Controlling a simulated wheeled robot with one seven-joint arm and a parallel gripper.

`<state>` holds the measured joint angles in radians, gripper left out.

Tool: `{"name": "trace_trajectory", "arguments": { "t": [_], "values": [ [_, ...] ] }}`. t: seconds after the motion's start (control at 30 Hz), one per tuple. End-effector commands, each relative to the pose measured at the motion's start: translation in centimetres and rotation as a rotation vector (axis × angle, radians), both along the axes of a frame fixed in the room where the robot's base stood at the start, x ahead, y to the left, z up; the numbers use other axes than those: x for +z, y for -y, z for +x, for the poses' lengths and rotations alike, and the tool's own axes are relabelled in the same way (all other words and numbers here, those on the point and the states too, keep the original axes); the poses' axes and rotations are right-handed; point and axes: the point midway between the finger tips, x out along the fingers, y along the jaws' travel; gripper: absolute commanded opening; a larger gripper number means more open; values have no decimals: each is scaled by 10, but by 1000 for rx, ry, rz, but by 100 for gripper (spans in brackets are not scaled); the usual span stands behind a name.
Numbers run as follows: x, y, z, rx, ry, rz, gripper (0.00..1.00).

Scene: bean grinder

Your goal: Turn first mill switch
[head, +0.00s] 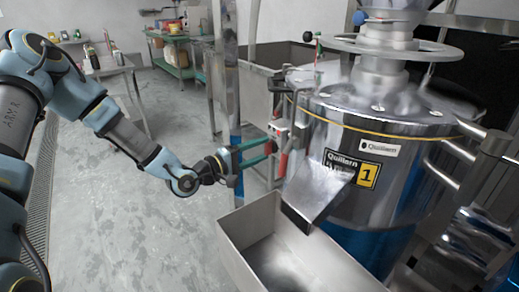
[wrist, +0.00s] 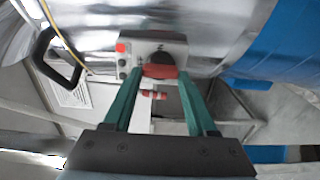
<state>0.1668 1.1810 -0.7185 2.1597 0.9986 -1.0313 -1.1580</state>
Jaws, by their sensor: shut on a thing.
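The first mill (head: 325,195) is a shiny steel drum with a blue lower part and a yellow "1" label. Its switch box (head: 279,128) is on the drum's left side. In the wrist view the grey switch box (wrist: 123,62) shows a small red button and a dark round dial with a red knob (wrist: 160,72). My gripper (head: 269,152) reaches the box from the left. Its two green fingers (wrist: 160,77) stand on both sides of the red knob and are shut on it. The knob's exact angle is hard to tell.
A steel bin (head: 237,235) stands below the mill's chute (head: 318,185). A steel post (head: 232,90) rises just behind my gripper. A steel tub (head: 262,85) stands behind the mill. The grey floor (head: 150,215) at left is clear.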

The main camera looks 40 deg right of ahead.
Motion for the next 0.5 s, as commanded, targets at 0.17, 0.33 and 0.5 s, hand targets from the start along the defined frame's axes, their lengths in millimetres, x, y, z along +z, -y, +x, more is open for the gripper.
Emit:
{"name": "trace_trajectory", "arguments": {
  "t": [0.17,0.33,0.5],
  "values": [
    [-1,0,0,0,-27,5,2],
    [-1,0,0,0,-32,5,2],
    [-2,-1,0,0,-31,5,2]
  ]
}}
